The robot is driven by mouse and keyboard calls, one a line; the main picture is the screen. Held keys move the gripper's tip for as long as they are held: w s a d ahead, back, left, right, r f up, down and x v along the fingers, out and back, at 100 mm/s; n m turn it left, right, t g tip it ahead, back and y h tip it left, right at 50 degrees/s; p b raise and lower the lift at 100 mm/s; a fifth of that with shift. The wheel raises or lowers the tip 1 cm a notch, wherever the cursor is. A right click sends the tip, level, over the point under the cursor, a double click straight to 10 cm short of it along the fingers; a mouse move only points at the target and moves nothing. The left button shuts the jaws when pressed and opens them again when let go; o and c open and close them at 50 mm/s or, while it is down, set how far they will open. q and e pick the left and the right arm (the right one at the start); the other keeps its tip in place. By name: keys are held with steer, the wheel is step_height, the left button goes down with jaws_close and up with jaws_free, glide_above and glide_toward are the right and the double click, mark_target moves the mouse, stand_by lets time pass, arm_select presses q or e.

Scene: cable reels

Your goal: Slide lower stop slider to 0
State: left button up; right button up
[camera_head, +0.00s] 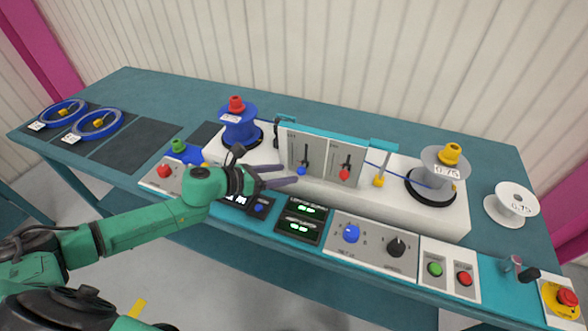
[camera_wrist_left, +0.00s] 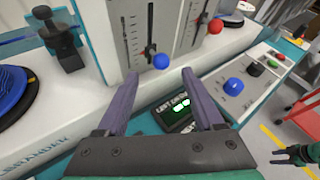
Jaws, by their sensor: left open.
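Two sliders stand side by side on the upright white panel (camera_head: 325,157). The left one has a blue knob (camera_head: 301,171), and the right one has a red knob (camera_head: 344,175). Both knobs sit low on their scales; I cannot read their labels. My left gripper (camera_head: 290,174) is open and empty, its fingers pointing at the panel just below and left of the blue knob. In the left wrist view the blue knob (camera_wrist_left: 161,62) is between and slightly beyond the fingertips, apparently untouched; the red knob (camera_wrist_left: 215,27) is farther right. My right gripper (camera_wrist_left: 292,155) shows small, fingers apart.
A blue reel (camera_head: 238,128) stands left of the panel and a grey reel (camera_head: 440,170) right of it. Below are lit displays (camera_head: 303,217), a blue dial (camera_head: 351,233), a black dial (camera_head: 396,247) and push buttons. A blue cable runs behind the panel.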

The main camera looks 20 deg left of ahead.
mark_target(298, 171)
arm_select(q)
steer(key=p+x, duration=0.1)
steer(key=x, duration=0.3)
steer(key=shift+w+d, duration=0.15)
steer(key=shift+d, duration=0.05)
jaws_close()
steer(key=shift+f+b, duration=1.05)
jaws_free()
arm_select(e)
steer(key=shift+f, duration=0.15)
arm_select(q)
steer(key=shift+a, duration=0.1)
steer(key=shift+s+a, duration=0.2)
steer(key=shift+s, duration=0.1)
steer(key=v, duration=1.4)
steer(key=shift+r+p, duration=0.25)
steer(key=shift+p, duration=0.15)
arm_select(e)
steer(key=shift+r, duration=0.35)
